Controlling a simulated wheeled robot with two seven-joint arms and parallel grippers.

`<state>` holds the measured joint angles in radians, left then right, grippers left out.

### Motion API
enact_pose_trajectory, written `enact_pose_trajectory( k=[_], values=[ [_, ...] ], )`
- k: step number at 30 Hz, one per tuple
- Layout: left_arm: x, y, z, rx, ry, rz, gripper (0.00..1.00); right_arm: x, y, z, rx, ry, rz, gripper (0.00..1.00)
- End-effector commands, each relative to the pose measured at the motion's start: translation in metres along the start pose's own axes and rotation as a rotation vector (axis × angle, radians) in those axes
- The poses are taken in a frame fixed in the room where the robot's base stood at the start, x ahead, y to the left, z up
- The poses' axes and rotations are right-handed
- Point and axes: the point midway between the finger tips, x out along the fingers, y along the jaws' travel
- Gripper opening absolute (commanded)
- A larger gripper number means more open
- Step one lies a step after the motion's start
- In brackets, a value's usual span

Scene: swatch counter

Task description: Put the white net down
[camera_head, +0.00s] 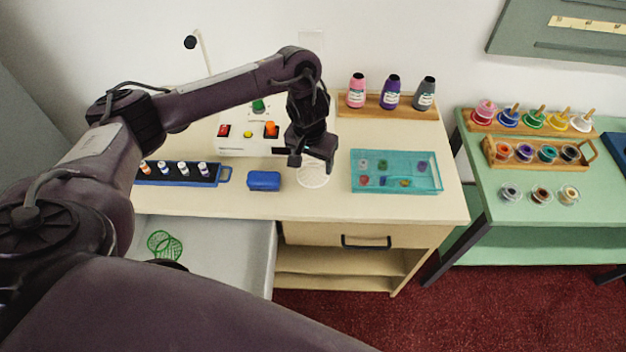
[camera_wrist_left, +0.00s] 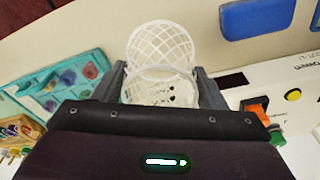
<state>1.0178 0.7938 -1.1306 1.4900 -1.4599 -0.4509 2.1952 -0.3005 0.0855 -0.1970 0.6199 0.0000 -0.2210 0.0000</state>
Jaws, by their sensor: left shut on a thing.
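The white net (camera_head: 314,175) is a round, open mesh basket at the middle of the cream counter, just below my left gripper (camera_head: 308,168). In the left wrist view the net (camera_wrist_left: 160,45) sits between the two fingers of my left gripper (camera_wrist_left: 162,85), which is shut on it. Part of its mesh hides behind the gripper body there. I cannot tell whether the net touches the counter (camera_head: 420,210) or hangs a little above it. My right gripper does not show.
A teal tray (camera_head: 396,190) with small pots lies to the right. A blue box (camera_head: 264,181) is close on the left. A white device with buttons (camera_head: 238,148) stands behind. Bottles on a wooden stand (camera_head: 380,112) are at the back.

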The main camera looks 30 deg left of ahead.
Motion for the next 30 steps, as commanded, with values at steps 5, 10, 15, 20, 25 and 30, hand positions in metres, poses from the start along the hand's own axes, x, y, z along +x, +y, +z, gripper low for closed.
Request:
enact_pose_trajectory(
  k=[5,10,15,20,25,30],
  values=[
    [0.021,0.001,0.002,0.000,0.000,0.002,0.44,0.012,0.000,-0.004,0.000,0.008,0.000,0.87],
    [0.036,0.000,0.005,-0.002,-0.003,0.001,0.44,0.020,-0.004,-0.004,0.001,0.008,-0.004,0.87],
    [0.059,0.000,0.008,-0.001,-0.002,0.001,0.44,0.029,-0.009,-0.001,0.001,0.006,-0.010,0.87],
    [0.059,0.000,0.007,0.000,0.001,-0.001,0.44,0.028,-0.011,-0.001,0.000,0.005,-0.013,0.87],
    [0.060,0.000,0.007,0.000,0.000,-0.001,0.44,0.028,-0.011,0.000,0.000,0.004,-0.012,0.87],
    [0.060,0.000,0.007,0.000,0.001,0.000,0.82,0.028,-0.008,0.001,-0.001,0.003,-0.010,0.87]
  ],
)
